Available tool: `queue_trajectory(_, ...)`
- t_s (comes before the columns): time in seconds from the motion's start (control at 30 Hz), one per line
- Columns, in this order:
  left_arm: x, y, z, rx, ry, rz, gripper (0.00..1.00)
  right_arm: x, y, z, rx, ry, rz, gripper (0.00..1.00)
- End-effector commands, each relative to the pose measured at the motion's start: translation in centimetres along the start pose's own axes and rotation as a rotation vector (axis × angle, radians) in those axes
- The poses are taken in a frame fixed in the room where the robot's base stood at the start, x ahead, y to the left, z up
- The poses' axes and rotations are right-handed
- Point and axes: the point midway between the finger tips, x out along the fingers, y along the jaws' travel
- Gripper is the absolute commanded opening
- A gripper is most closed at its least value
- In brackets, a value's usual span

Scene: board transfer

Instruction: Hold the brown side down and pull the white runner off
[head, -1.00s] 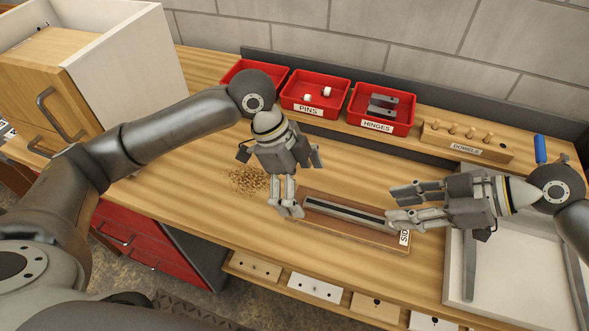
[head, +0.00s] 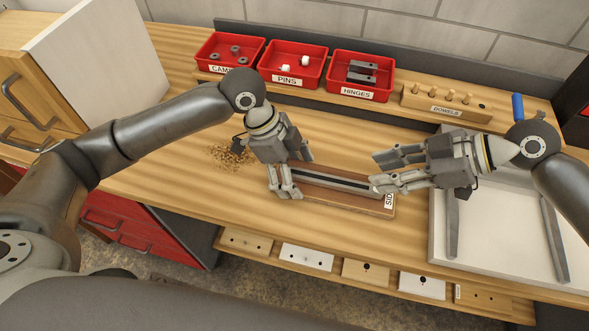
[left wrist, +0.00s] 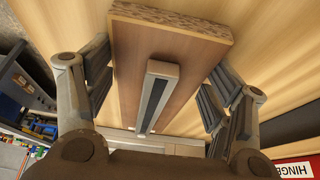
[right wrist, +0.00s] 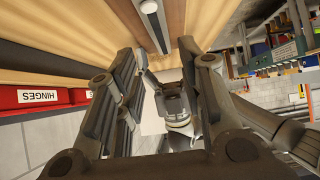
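The brown side board (head: 350,200) lies flat on the bench, and a label on its right end is partly hidden. The white runner (head: 335,179), a pale strip with a dark groove, lies lengthwise along it. My left gripper (head: 292,172) is open at the board's left end. In the left wrist view its fingers stand on either side of the board (left wrist: 190,60), with the runner (left wrist: 155,98) between them; contact is unclear. My right gripper (head: 377,172) is open and empty above the runner's right end, which also shows in the right wrist view (right wrist: 150,7).
A white tray (head: 436,240) stands at the right. Red bins of cams, pins (head: 290,80) and hinges (head: 358,92), and a dowel block (head: 445,103), line the back. Wood shavings (head: 230,157) lie left of the board. A white-sided cabinet (head: 100,65) stands at the left.

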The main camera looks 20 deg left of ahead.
Motion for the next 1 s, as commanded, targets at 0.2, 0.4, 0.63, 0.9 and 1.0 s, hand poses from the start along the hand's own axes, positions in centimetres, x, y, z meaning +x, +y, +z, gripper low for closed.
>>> queue_trajectory(0.2, 0.0, 0.0, 0.0, 0.000, 0.000, 0.000, 0.44, 0.0, 0.0, 0.0, 0.000, 0.000, -0.001, 0.39)
queue_trajectory(0.4, 0.0, 0.0, 0.0, 0.000, 0.000, 0.000, 0.44, 1.2, -0.2, -1.2, 0.004, -0.037, -0.045, 0.39)
queue_trajectory(0.63, 0.0, 0.0, 0.0, 0.000, 0.000, 0.000, 0.44, 4.3, -0.9, -4.0, 0.012, -0.231, -0.154, 0.39)
queue_trajectory(0.9, 0.0, 0.0, 0.0, -0.001, 0.000, 0.000, 0.44, 6.0, -1.0, -6.5, 0.005, -0.588, -0.149, 0.39)
queue_trajectory(1.0, 0.0, 0.0, 0.0, -0.001, 0.000, 0.000, 0.44, 6.0, -0.7, -7.2, 0.001, -0.709, -0.108, 0.39)
